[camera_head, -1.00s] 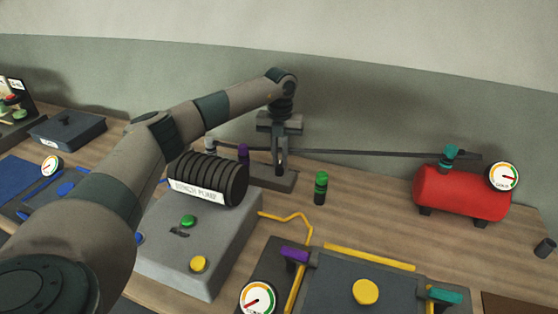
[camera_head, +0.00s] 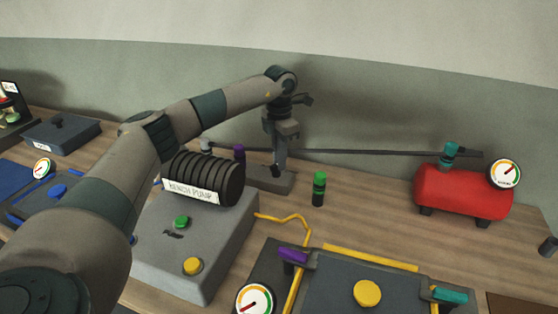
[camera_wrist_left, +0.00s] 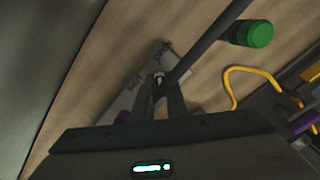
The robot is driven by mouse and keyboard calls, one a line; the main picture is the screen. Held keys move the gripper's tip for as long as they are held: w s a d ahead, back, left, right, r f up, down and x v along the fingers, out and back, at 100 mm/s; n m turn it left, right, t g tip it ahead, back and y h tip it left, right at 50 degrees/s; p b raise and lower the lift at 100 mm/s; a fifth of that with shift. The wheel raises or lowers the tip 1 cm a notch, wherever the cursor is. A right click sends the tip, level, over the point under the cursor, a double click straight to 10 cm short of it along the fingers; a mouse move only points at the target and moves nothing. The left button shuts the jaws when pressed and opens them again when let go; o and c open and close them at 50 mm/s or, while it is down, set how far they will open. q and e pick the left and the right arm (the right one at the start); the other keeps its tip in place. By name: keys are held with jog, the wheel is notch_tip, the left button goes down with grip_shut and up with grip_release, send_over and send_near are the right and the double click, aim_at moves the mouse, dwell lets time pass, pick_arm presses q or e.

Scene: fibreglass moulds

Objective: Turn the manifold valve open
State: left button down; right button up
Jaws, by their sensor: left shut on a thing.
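The manifold (camera_head: 268,180) is a grey block on the bench behind the pump, with a dark pipe (camera_head: 360,152) running right from it toward the red tank. My left gripper (camera_head: 279,170) points down over the manifold, shut on the small valve handle. In the left wrist view the two dark fingers (camera_wrist_left: 168,88) close around the handle (camera_wrist_left: 159,77), above the manifold's pale labelled top (camera_wrist_left: 128,100). The fingers hide most of the handle, so its exact angle cannot be told. My right gripper is in neither view.
The bench pump (camera_head: 198,240) stands left of the manifold. A green-capped fitting (camera_head: 319,188) stands just right. The red tank (camera_head: 464,192) with its gauge (camera_head: 505,173) is farther right. A mould with purple (camera_head: 293,255) and teal (camera_head: 449,295) handles lies in front.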

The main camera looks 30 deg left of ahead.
pick_arm(q)
jog(key=shift+m, duration=0.5)
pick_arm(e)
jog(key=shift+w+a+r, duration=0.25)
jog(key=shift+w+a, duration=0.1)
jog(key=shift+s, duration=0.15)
pick_arm(q)
jog(key=c, duration=1.9)
grip_release()
jog(key=shift+o, duration=0.7)
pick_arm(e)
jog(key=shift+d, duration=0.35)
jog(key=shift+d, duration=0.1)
pick_arm(q)
jog(key=shift+r, duration=0.1)
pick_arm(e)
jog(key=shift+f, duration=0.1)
